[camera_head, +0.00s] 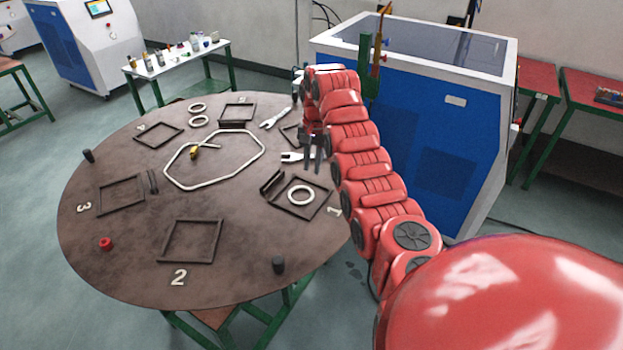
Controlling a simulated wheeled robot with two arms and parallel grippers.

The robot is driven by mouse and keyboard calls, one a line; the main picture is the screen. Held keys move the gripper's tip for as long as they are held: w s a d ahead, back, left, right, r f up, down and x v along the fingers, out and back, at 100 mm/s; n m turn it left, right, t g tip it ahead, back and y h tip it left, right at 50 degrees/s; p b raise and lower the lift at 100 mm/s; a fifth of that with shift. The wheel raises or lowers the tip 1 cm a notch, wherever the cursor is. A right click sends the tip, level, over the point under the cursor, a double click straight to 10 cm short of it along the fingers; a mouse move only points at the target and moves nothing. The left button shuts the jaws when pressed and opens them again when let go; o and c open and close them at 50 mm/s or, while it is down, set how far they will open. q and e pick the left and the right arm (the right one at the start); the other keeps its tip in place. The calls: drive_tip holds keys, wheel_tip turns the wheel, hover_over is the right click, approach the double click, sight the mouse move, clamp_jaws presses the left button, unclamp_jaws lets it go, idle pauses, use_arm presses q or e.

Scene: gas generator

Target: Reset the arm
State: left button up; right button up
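My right arm (365,165) is red and segmented. It comes in from the lower right and reaches over the right edge of the round table. My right gripper (313,164) has two dark fingers pointing down, with a gap between them. It looks open and empty, over the table's right side near a wrench (296,157). How high it is above the table is hard to tell. My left arm and gripper are not in view.
A blue-and-white machine (440,130) stands close behind my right arm.

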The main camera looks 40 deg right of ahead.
drive_tip(key=shift+s+r, duration=0.1)
drive_tip(key=shift+r, duration=0.25)
idle(0.3)
